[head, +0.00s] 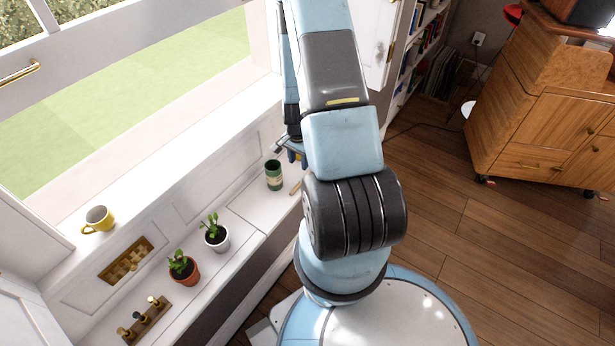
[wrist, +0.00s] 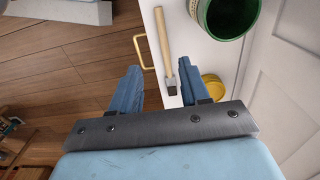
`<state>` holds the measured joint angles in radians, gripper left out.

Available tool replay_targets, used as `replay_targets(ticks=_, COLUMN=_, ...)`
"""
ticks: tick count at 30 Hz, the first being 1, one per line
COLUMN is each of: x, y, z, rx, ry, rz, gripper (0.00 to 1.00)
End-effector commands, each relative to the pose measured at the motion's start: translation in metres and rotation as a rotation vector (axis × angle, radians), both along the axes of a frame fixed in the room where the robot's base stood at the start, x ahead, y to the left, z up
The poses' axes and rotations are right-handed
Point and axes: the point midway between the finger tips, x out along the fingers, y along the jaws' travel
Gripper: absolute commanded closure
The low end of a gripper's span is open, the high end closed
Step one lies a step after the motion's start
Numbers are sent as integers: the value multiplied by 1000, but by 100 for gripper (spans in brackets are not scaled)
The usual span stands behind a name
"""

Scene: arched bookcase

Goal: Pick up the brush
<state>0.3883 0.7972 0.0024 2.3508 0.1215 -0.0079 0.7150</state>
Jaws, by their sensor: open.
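The brush lies on the white ledge in the wrist view, with a long pale wooden handle (wrist: 164,40) and a dark end pointing toward my gripper. In the head view a bit of its wooden handle (head: 295,187) shows beside my arm, the rest hidden. My gripper (wrist: 159,67) is open and empty, its two blue fingers on either side of the brush's lower part in the picture. I cannot tell how far above the brush they are. In the head view my gripper (head: 291,152) is partly hidden behind my arm.
A green cup (head: 274,175) stands close to the brush and also shows in the wrist view (wrist: 230,14). A round yellow object (wrist: 212,88) is right of the fingers.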

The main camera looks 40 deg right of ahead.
Motion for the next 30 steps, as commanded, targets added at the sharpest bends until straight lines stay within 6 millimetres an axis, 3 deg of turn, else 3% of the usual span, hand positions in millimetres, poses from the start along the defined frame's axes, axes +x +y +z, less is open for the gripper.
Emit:
replay_targets(ticks=15, x=0, y=0, z=-63, rx=1, ry=1, rz=1, gripper=54)
replay_targets(ticks=26, x=1, y=0, z=-81, rx=1, ry=0, rz=0, gripper=54)
replay_targets(ticks=30, x=3, y=0, z=-97, rx=1, ry=1, rz=1, gripper=54)
